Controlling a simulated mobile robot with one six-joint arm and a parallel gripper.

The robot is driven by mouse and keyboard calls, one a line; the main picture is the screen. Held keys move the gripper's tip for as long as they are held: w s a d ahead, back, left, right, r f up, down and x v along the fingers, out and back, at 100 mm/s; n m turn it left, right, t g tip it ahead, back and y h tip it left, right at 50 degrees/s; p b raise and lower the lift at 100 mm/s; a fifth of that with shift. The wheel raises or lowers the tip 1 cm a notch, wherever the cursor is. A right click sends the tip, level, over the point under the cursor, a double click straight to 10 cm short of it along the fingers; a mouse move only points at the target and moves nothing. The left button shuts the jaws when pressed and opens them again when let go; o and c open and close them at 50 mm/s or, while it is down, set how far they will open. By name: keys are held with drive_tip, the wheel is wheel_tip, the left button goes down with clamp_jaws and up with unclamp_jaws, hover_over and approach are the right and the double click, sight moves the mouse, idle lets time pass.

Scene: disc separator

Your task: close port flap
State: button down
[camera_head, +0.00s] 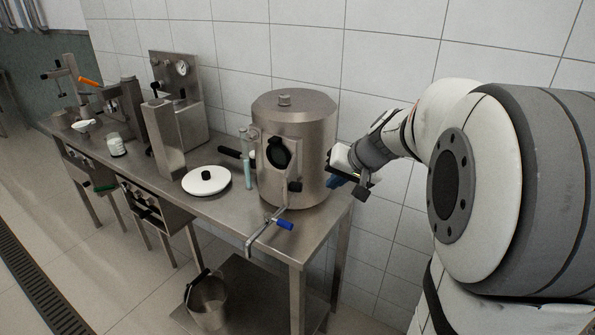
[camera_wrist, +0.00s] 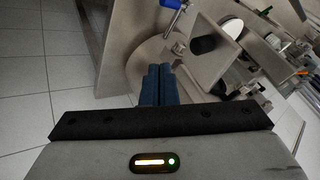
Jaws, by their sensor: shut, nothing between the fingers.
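A steel drum (camera_head: 312,135) with a lid stands on the steel bench. Its front has a dark round port (camera_head: 279,153), with a black knob (camera_head: 294,186) low beside it. My gripper (camera_head: 332,182) is at the drum's right side, apart from the port. In the wrist view its blue fingers (camera_wrist: 157,84) are pressed together with nothing between them. Beyond them are steel surfaces and a black knob (camera_wrist: 202,45); a gap to the nearest metal cannot be judged.
A blue-handled crank (camera_head: 284,224) juts out at the bench's front edge. A white disc with a black knob (camera_head: 206,182) and a tube of pale liquid (camera_head: 248,172) stand left of the drum. A bucket (camera_head: 208,302) is on the lower shelf. The floor in front is clear.

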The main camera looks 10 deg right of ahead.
drive_tip(key=w+a+f+p, duration=0.2)
drive_tip(key=w+a, duration=0.1)
drive_tip(key=a, duration=0.1)
drive_tip(key=shift+w+a+f, duration=0.2)
drive_tip(key=shift+a+f, duration=0.1)
drive_tip(key=shift+f, duration=0.05)
drive_tip(key=shift+d, duration=0.1)
